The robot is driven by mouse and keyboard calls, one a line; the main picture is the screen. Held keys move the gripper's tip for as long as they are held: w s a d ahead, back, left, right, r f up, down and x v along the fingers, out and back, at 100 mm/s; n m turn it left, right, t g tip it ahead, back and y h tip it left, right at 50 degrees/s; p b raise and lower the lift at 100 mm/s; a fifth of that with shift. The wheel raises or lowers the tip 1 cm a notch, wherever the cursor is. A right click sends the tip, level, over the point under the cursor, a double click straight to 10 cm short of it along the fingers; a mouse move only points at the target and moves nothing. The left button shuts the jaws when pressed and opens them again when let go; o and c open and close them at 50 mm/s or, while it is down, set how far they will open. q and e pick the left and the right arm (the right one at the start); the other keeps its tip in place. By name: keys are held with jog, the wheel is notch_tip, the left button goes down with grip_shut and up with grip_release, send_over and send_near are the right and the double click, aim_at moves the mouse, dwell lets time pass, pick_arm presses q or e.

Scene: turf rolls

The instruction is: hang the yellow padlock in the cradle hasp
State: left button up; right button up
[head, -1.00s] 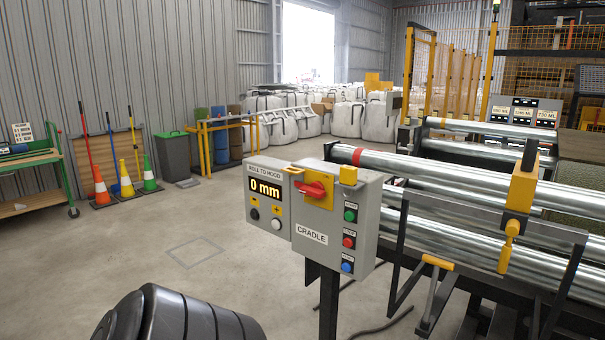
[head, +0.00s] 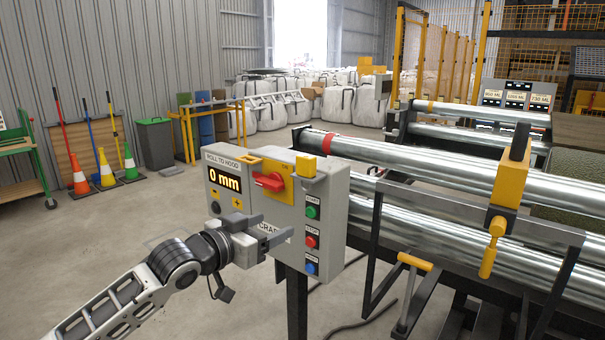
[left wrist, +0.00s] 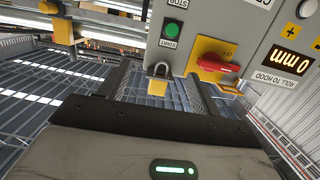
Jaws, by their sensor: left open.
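The yellow padlock (head: 306,165) is at the top right edge of the grey cradle box. A yellow plate (head: 283,193) with a red rotary switch (head: 268,181) is on the box's front. A small yellow loop-like piece (head: 249,158), perhaps the hasp, is at the top edge left of the padlock. My left gripper (head: 276,227) is open and empty, before the lower front of the box in the head view. In the wrist view the padlock appears between its fingers, not gripped.
The box (head: 333,215) has green, red and blue buttons on its right side and a display panel (head: 226,183) on its left. Steel rollers (head: 420,178) and a yellow clamp (head: 509,170) lie to the right. The floor at left is open up to the cones (head: 105,170).

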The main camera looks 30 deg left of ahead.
pick_arm(q)
jog(key=t, duration=0.1)
send_near(302, 166)
jog(key=w+p, duration=0.1)
jog(key=w, duration=0.2)
jog(key=w+p, duration=0.1)
jog(key=w, duration=0.3)
jog(key=shift+d+r, duration=0.2)
jog(key=shift+d, duration=0.05)
jog(key=w, duration=0.1)
jog(key=w+p, duration=0.1)
jog(key=w, duration=0.3)
jog(key=shift+w+d+f, duration=0.1)
jog(key=shift+d+f, duration=0.1)
jog(key=shift+f, duration=0.15)
jog(key=shift+w, duration=0.5)
jog(key=c, duration=1.1)
pick_arm(e)
jog(key=shift+d+r, duration=0.35)
jog(key=shift+r, duration=0.4)
